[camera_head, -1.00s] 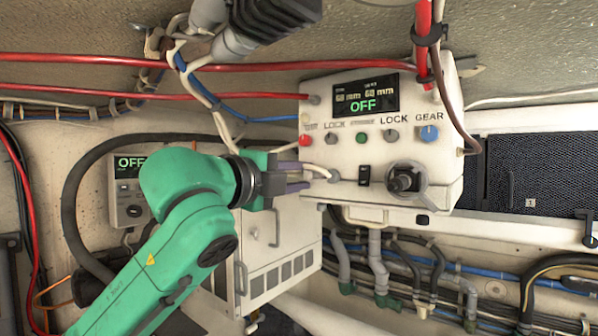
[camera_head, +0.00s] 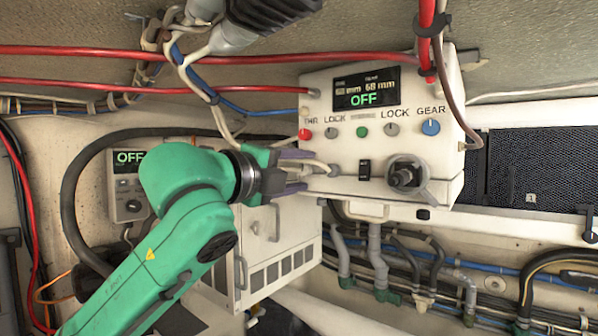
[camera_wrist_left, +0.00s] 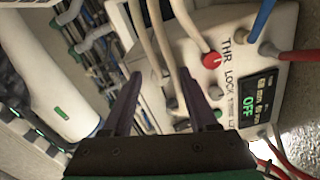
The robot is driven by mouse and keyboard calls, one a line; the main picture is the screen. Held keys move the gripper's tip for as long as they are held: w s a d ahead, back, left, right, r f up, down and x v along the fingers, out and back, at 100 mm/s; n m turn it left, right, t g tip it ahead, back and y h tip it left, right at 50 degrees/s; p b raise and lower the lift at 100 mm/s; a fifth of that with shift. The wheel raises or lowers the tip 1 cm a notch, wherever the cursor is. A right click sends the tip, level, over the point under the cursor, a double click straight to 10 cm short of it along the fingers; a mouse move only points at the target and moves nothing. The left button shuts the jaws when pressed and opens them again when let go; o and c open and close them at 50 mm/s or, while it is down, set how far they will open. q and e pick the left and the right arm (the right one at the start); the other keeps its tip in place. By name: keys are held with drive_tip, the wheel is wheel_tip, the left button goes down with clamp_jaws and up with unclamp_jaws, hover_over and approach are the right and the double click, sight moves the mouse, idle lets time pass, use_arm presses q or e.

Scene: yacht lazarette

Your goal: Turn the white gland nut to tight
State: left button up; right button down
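The white control box (camera_head: 340,132) hangs at the centre of the head view, its display reading OFF. A pale cable fitting, apparently the white gland nut (camera_head: 334,170), shows at the box's lower left, just beyond my left fingertips. My left gripper (camera_head: 306,171) is open, its two purple-grey fingers apart beside the box. In the left wrist view, my left gripper (camera_wrist_left: 153,64) has its fingers spread with pale cables (camera_wrist_left: 160,60) between and beyond them. I cannot make out the nut clearly there, or tell whether a finger touches it. My right gripper is out of view.
A white cabinet (camera_head: 275,250) stands below my left gripper. Red cables (camera_head: 200,58) cross above my arm, and a dark ribbed fitting (camera_head: 270,12) hangs overhead. Hoses (camera_head: 375,250) run below the box.

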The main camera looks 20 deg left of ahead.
use_arm(q)
drive_tip(key=b+v, duration=0.6)
drive_tip(key=v, duration=0.8)
drive_tip(key=shift+s, duration=0.2)
